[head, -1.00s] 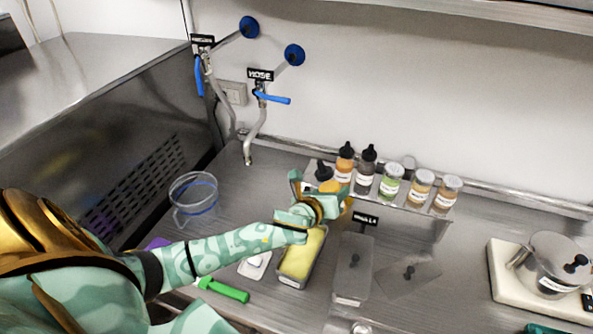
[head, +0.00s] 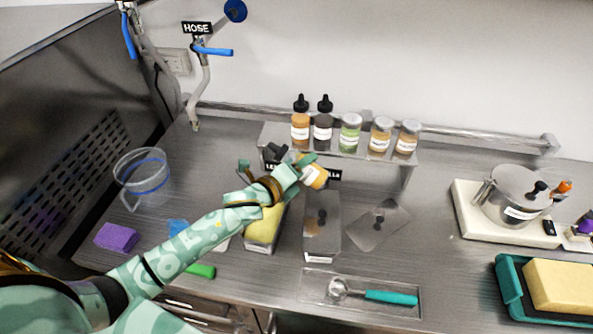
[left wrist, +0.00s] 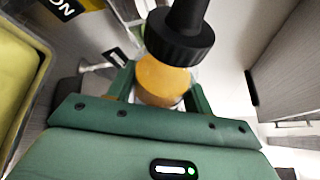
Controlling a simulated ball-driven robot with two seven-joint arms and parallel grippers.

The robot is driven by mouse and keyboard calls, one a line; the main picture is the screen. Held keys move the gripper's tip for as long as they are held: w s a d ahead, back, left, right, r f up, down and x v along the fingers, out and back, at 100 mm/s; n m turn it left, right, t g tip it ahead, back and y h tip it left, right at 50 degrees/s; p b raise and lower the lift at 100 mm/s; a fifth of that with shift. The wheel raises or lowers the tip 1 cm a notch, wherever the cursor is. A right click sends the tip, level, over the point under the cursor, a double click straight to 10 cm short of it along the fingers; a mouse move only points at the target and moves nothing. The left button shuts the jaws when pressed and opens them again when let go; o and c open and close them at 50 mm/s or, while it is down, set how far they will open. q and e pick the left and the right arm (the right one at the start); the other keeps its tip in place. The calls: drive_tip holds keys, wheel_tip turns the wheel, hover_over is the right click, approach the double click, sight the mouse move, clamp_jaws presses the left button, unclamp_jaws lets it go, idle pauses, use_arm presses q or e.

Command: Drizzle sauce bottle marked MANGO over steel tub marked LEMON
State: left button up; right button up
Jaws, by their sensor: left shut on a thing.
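My left gripper (head: 304,170) is shut on an orange sauce bottle (head: 315,177) with a black nozzle cap. The bottle is tilted, its cap toward the left, in front of the shelf. In the left wrist view the bottle (left wrist: 162,82) sits between the fingers (left wrist: 158,88); its label wording cannot be read. The steel tub with yellow contents (head: 260,248) stands below and left of the bottle, partly hidden by my arm. A black sign behind it starts with "LE" in the head view and ends in "ON" in the left wrist view. My right gripper is not in view.
Several bottles and jars stand on the steel shelf (head: 415,160). A grey-lidded tub (head: 321,240) stands right of the yellow one. A clear jug (head: 142,178), purple sponge (head: 116,237) and green-handled scoop (head: 390,298) lie around. A pot (head: 513,195) stands at right.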

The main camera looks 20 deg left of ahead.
use_arm(q)
drive_tip(key=f+n+b, duration=0.2)
drive_tip(key=b, duration=0.2)
drive_tip(key=f+n+t+b, duration=0.1)
drive_tip(key=n+b, duration=0.2)
drive_tip(key=b, duration=0.1)
drive_tip(key=d+f+n+t+h+b, duration=0.1)
drive_tip(key=f+n+b, duration=0.1)
drive_tip(key=b, duration=0.1)
drive_tip(key=shift+d+f+n+b, duration=0.1)
drive_tip(key=shift+f+n+b, duration=0.2)
drive_tip(key=shift+b, duration=0.1)
drive_tip(key=r+n+t+p, duration=0.1)
drive_tip(key=n, duration=0.1)
drive_tip(key=a+r+n+p, duration=0.1)
drive_tip(key=r, duration=0.1)
drive_tip(key=shift+a+r+n+t, duration=0.2)
drive_tip(key=shift+r+n+t, duration=0.1)
drive_tip(key=shift+n+t, duration=0.1)
drive_tip(key=shift+s+a+r+n+p, duration=0.1)
drive_tip(key=shift+a+r+n+p, duration=0.15)
drive_tip(key=shift+n, duration=0.2)
drive_tip(key=shift+r+n+p, duration=0.15)
drive_tip(key=shift+n+p, duration=0.2)
drive_tip(key=shift+n, duration=0.1)
drive_tip(key=shift+a+n+t+y, duration=0.15)
drive_tip(key=shift+n+t+y, duration=0.15)
drive_tip(key=shift+r+p, duration=0.1)
drive_tip(key=shift+p, duration=0.2)
drive_tip(key=shift+s, duration=0.1)
